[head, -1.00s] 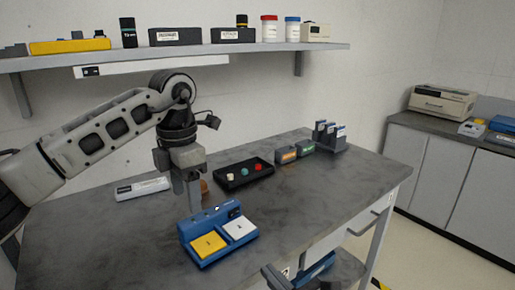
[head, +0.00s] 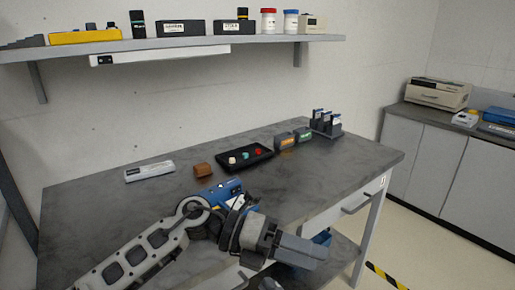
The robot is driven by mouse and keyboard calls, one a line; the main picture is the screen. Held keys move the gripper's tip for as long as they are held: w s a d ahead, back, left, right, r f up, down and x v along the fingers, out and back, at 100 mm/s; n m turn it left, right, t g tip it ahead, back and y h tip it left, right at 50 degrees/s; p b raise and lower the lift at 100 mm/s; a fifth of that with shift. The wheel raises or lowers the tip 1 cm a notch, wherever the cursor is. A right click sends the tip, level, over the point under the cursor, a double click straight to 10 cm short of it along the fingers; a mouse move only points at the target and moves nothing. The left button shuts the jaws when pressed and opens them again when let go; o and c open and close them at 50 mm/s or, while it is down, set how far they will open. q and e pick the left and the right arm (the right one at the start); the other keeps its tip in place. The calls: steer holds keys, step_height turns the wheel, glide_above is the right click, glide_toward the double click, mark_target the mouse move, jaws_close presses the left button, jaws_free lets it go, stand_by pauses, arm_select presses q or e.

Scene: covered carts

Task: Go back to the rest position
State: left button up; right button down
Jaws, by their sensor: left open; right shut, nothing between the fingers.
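My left arm comes in from the lower left and ends in my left gripper (head: 312,252), which points right, low in front of the table's front edge. It is open, with nothing seen in it. My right gripper (head: 268,284) shows only as a small dark part at the bottom edge, lower and left of the left one. It is shut and empty. The grey table (head: 110,215) lies behind the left arm. The blue device (head: 226,187) on it is mostly hidden behind my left forearm and wrist.
A black tray (head: 245,165) holds several small coloured pieces. A brown block (head: 204,170) and a white-grey box (head: 150,171) lie left of it. Small boxes (head: 285,140) and a rack (head: 326,127) stand farther right. A wall shelf (head: 200,46) runs above.

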arm_select(q)
steer(key=w+a+f+n+t+y, duration=0.1)
steer(key=a+f+n+t+y, duration=0.3)
steer(key=n+t, duration=0.85)
steer(key=w+a+f+n+t+h, duration=0.1)
steer(key=w+a+f+n+t, duration=0.15)
steer(key=a+n+t, duration=0.95)
steer(key=s+a+f+n+g+y, duration=0.3)
steer(key=s+f+n+g+y, duration=0.1)
steer(key=s+f+n, duration=0.3)
steer(key=s+a+f+n+g+y, duration=0.3)
steer(key=s+f+n+g+y, duration=0.2)
steer(key=s+f+n, duration=0.3)
step_height(320, 180, down, 5)
steer(key=shift+s+r+n+g, duration=0.25)
steer(key=shift+n+g, duration=0.4)
steer(key=shift+n, duration=0.3)
arm_select(e)
steer(key=s+d+f+n+g+h, duration=0.2)
steer(key=s+d+f+n+h, duration=0.2)
steer(key=f+n, duration=0.4)
steer(key=s+d+f+n+g+h, duration=0.3)
steer(key=s+d+f+n, duration=0.4)
steer(key=n, duration=0.5)
step_height(320, 180, down, 2)
steer(key=shift+s+d+f+h, duration=0.1)
steer(key=shift+s+d+h, duration=0.1)
steer(key=shift+d+h, duration=0.35)
steer(key=shift+a, duration=0.1)
